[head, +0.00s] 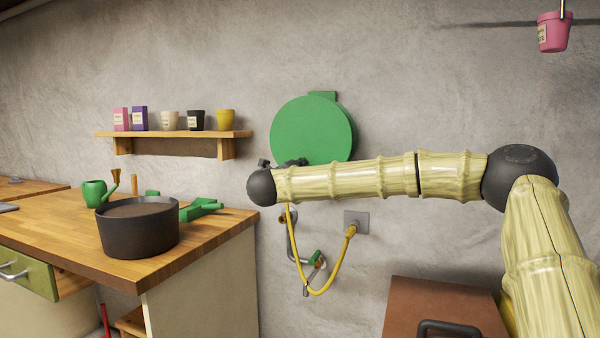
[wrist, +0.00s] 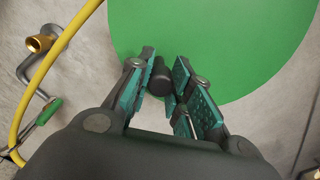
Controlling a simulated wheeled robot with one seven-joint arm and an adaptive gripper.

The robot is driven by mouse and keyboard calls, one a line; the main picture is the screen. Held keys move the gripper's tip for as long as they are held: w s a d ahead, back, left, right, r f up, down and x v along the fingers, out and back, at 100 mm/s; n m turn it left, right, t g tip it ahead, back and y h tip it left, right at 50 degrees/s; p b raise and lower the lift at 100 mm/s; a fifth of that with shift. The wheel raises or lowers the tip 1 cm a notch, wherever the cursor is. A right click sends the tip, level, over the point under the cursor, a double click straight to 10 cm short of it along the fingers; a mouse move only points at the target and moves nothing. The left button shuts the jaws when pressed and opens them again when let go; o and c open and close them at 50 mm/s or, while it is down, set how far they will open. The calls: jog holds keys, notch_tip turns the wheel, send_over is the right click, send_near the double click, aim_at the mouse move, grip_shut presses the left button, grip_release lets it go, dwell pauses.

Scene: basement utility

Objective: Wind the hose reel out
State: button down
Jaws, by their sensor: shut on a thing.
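The green round hose reel (head: 311,130) is mounted on the wall, and its face fills the top of the wrist view (wrist: 215,40). A yellow hose (head: 323,288) hangs in a loop below it, from behind my arm to a grey wall plate; it also runs along the left of the wrist view (wrist: 48,62). My gripper (wrist: 164,78) is at the reel's lower edge, shut on a dark cylindrical crank knob (wrist: 159,76) between its teal-padded fingers. In the head view my wrist largely hides the gripper and the knob.
A pipe with a brass outlet (wrist: 42,43) and a green-handled tap (head: 316,258) sit below the reel. A wooden counter (head: 215,230) with a black pot (head: 138,235) is at left. A brown box (head: 440,300) stands below my arm.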

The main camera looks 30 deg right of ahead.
jog(key=c, duration=1.3)
grip_release()
jog(key=shift+a+f, duration=0.2)
jog(key=shift+f, duration=0.05)
jog(key=shift+o, duration=0.2)
jog(key=shift+d+r, duration=0.1)
jog(key=v, duration=1.2)
